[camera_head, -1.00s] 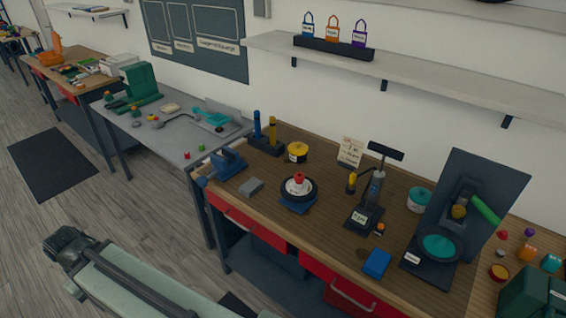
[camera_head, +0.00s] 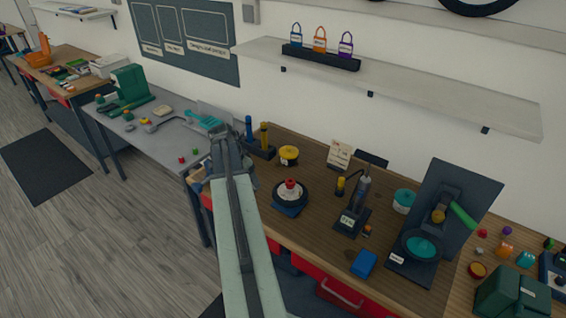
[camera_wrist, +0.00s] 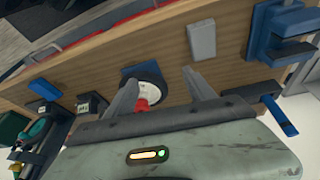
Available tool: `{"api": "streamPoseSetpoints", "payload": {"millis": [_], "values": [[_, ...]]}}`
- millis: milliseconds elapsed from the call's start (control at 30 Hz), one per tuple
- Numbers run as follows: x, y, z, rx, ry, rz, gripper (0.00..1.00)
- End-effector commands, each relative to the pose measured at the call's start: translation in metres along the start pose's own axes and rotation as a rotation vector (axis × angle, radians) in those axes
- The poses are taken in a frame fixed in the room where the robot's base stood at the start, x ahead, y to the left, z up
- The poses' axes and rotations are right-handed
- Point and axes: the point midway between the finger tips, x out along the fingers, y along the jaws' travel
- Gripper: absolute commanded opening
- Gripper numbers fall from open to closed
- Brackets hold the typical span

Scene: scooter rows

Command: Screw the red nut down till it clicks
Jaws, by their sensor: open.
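The red nut (camera_head: 290,184) sits on the white hub of a small black-tyred wheel (camera_head: 305,198), which rests on a blue base (camera_head: 287,211) on the wooden bench. In the wrist view the red nut (camera_wrist: 142,104) shows beside my left finger, partly covered by it, with the wheel (camera_wrist: 150,70) behind. My gripper (camera_wrist: 160,78) is open, its two fingers spread and nothing between them in its grip. The nut lies nearer the left finger than the right. I cannot tell whether finger and nut touch. In the head view my arm hides the vise area.
A grey block (camera_wrist: 201,40) and a blue vise (camera_wrist: 275,35) lie to the right in the wrist view. In the head view a yellow pot (camera_head: 289,153), a pump stand (camera_head: 352,220) and a blue box (camera_head: 363,264) surround the wheel. Bare wood lies between them.

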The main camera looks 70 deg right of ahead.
Motion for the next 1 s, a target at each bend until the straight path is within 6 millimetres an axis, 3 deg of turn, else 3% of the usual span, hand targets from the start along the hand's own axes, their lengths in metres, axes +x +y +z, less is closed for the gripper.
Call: {"api": "streamPoseSetpoints", "payload": {"millis": [33,100,233,567,1000], "values": [[0.003,0.017,-0.037,0.098,0.013,0.020,0.63],[0.010,0.039,-0.071,0.209,0.030,0.041,0.63],[0.018,0.064,-0.105,0.329,0.051,0.062,0.63],[0.031,0.071,-0.111,0.360,0.056,0.068,0.63],[0.100,0.076,-0.113,0.359,0.055,0.068,0.63]]}}
